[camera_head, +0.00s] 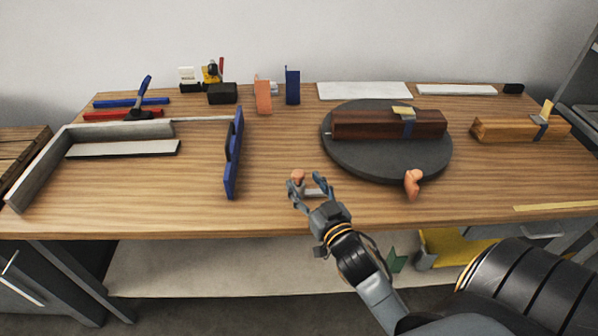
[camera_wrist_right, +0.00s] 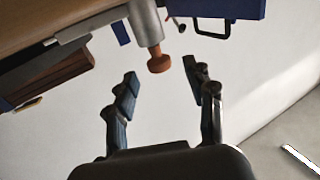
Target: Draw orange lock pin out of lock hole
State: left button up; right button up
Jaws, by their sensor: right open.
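The orange lock pin (camera_head: 297,175) shows as a small round knob beside the fingers of my right gripper (camera_head: 308,184), near the front of the bench. In the right wrist view the orange knob (camera_wrist_right: 159,63) sits at the end of a grey cylinder (camera_wrist_right: 146,22). The cylinder hides any lock hole. My right gripper (camera_wrist_right: 163,86) is open there, one finger on each side of the knob's line; the knob is just ahead of the fingertips, with gaps on both sides. My left gripper is not in view.
A dark round turntable (camera_head: 350,165) carries a brown block (camera_head: 375,125); an orange handle (camera_head: 413,183) stands at its front edge. A blue upright panel (camera_head: 234,155) and grey fence (camera_head: 50,165) stand left. A lighter wood block (camera_head: 500,129) lies right.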

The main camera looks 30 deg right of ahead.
aim_at(301, 178)
jog(key=w, duration=0.3)
jog(key=shift+w+d, duration=0.25)
jog(key=shift+d, duration=0.05)
jog(key=shift+w, duration=0.35)
jog(key=c, duration=1)
grip_shut()
jog(key=shift+o, duration=1.1)
grip_release()
grip_shut()
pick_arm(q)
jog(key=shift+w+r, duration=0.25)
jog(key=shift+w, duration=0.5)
